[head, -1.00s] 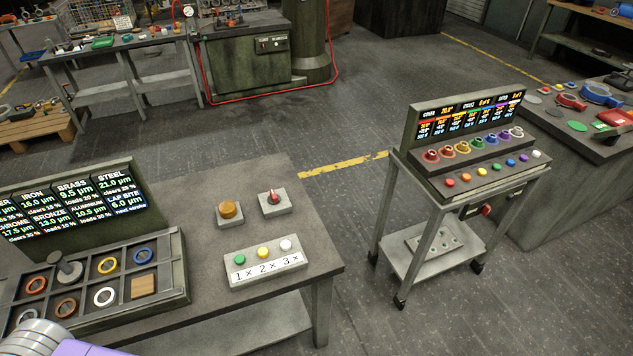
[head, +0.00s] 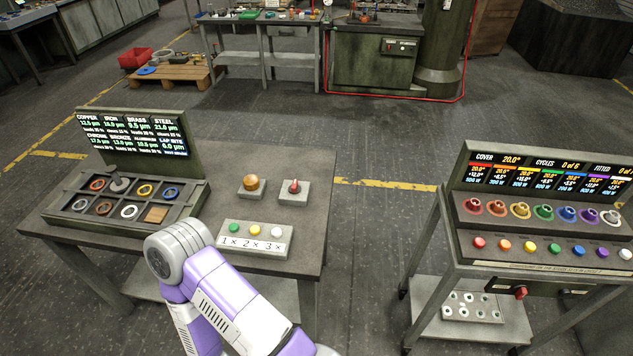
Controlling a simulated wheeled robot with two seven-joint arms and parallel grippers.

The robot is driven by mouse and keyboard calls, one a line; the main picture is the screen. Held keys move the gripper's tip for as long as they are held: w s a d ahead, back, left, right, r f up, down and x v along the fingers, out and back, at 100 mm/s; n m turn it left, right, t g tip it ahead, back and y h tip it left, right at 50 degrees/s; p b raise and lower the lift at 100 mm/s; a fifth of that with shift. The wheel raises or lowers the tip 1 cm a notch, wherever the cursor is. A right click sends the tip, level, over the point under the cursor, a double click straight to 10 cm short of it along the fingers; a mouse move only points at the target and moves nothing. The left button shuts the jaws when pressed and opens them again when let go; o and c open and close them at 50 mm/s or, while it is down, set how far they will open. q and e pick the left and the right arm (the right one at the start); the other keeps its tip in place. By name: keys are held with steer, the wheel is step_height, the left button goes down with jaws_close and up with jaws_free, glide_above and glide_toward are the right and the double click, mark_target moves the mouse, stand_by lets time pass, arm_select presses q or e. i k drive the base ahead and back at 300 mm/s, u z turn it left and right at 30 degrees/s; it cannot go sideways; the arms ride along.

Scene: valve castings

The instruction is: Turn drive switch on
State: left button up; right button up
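No label reading "drive" is legible. A small red-topped switch (head: 294,187) sits on a grey block on the left table (head: 318,170), right of a round orange-brown button (head: 251,183). Another red knob (head: 520,292) is on the dark panel under the right cart's top. The green machine at the back has a small control panel (head: 398,46), too small to read. A purple, white and grey link of one of my arms is in front of the left table. Neither gripper shows in the head view.
A block (head: 256,251) with green, yellow and white buttons marked 1×, 2×, 3× lies in front of the switch. A tray of rings (head: 187,219) and a display (head: 190,152) stand left. The cart (head: 476,262) stands right, with floor between.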

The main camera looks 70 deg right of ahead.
mark_target(295, 189)
steer(key=z, duration=1.6)
